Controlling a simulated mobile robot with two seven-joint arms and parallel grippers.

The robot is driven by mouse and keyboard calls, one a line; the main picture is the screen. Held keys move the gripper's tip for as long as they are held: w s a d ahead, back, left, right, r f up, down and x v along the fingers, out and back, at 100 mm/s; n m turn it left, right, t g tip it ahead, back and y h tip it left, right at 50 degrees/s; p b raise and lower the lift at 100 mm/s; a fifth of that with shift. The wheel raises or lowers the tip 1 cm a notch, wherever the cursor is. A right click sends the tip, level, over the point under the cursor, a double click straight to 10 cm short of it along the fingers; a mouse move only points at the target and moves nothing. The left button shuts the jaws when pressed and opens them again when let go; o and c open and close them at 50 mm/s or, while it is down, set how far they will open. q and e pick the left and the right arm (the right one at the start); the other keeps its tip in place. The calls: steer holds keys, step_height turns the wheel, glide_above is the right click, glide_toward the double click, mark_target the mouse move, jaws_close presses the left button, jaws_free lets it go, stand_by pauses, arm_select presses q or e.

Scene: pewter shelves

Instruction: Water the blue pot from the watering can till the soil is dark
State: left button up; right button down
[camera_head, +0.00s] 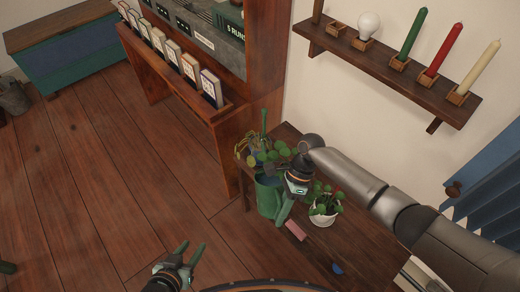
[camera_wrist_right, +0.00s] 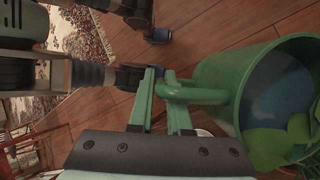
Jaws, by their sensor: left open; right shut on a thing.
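My left gripper (camera_head: 192,248) is open and empty over the floor, left of the table.
A white pot (camera_head: 323,217) with a red-flowered plant stands right of the can. A pink block (camera_head: 296,230) and a small blue thing (camera_head: 337,268) lie nearer on the table. A wall shelf (camera_head: 385,66) holds candles and a bulb.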

stand_by(0.3)
step_height(320, 180, down, 14)
steer(key=n+t+b, duration=0.1)
steer(key=t+b, duration=0.2)
steer(key=t, duration=0.2)
steer(key=shift+w+b, duration=0.35)
steer(key=shift+d, duration=0.15)
steer(key=shift+r, duration=0.1)
